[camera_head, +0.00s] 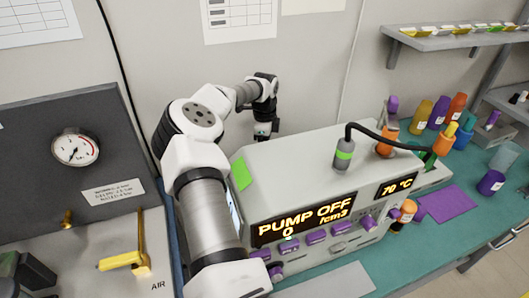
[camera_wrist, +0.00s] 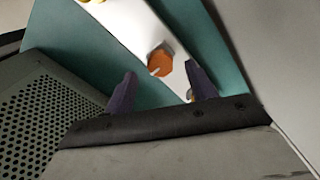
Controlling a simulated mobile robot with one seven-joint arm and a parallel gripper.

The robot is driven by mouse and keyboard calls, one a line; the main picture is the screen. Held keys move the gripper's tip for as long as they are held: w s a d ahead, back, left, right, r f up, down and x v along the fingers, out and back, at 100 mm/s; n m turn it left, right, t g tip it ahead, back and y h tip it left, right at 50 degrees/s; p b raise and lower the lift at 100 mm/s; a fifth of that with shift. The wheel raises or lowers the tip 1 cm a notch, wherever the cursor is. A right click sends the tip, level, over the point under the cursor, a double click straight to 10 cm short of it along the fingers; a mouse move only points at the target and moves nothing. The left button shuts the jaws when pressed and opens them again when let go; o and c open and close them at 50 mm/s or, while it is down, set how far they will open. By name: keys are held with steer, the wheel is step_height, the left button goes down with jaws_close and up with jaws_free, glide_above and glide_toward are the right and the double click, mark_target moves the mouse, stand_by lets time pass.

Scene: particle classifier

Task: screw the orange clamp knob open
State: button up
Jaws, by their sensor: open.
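In the wrist view, an orange knob (camera_wrist: 160,63) with a hexagonal outline sits on a white strip-like surface (camera_wrist: 130,22). My gripper (camera_wrist: 161,72) is open, with its two purple fingers apart. The knob appears between the fingertips in the picture; the gap in depth is hard to judge, and no contact shows. In the head view, my gripper (camera_head: 263,131) hangs behind the grey pump box (camera_head: 290,150), near the wall. The knob is hidden there behind the box or my arm.
A perforated grey panel (camera_wrist: 45,115) lies left of my fingers in the wrist view. A teal bench top (camera_wrist: 80,45) shows beside the white strip. A gauge panel (camera_head: 60,125) stands at left.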

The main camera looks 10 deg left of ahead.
step_height(320, 180, up, 11)
steer(key=b, duration=0.2)
steer(key=shift+f+b, duration=0.15)
steer(key=shift+b, duration=0.15)
